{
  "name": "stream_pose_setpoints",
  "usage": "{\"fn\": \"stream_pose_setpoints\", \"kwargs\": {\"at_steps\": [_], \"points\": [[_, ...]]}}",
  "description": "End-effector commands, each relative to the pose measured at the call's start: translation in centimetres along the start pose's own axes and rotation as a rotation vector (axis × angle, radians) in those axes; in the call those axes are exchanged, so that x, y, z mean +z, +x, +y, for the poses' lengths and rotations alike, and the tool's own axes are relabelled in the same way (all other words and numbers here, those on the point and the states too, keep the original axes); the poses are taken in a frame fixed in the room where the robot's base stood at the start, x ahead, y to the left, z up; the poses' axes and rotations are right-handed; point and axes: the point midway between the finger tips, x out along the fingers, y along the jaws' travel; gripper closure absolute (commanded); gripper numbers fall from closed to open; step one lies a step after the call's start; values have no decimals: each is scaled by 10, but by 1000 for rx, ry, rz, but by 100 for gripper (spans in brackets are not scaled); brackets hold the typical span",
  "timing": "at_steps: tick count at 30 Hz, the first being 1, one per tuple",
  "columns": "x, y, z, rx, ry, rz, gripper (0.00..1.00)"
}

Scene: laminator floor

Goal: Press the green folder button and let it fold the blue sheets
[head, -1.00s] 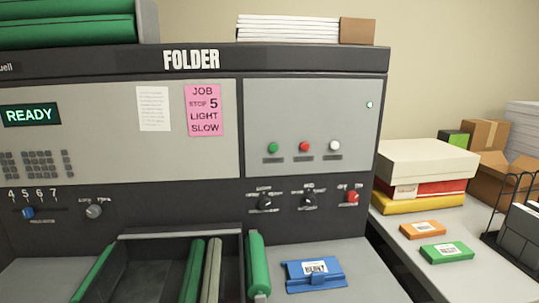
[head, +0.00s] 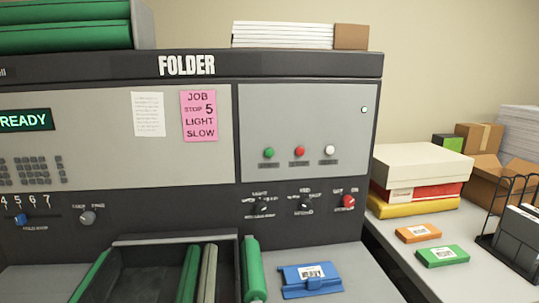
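The folder (head: 300,70) is a large dark machine with grey panels. Its green button (head: 269,152) is on the right panel, left of a red button (head: 299,151) and a white button (head: 330,150). The display (head: 25,121) reads READY. A pink note (head: 199,116) says job, stop 5, light, slow. The stop slider (head: 21,219) has a blue knob near the 5. Below the panel are two black knobs (head: 262,206) (head: 305,205) and a red-capped switch (head: 348,202). No blue sheets are recognisable. My gripper is not in view.
A blue labelled case (head: 311,279) lies beside the green rollers (head: 253,270). The right side table holds stacked boxes (head: 423,165), an orange packet (head: 418,233), a green packet (head: 442,256) and a black wire rack (head: 516,235). Paper (head: 282,36) lies on top of the machine.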

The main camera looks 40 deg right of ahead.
Motion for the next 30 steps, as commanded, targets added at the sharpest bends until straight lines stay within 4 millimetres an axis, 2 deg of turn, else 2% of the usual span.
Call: {"fn": "stream_pose_setpoints", "kwargs": {"at_steps": [1, 6, 30], "points": [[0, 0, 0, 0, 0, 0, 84], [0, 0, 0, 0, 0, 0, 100], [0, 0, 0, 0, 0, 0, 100]]}}
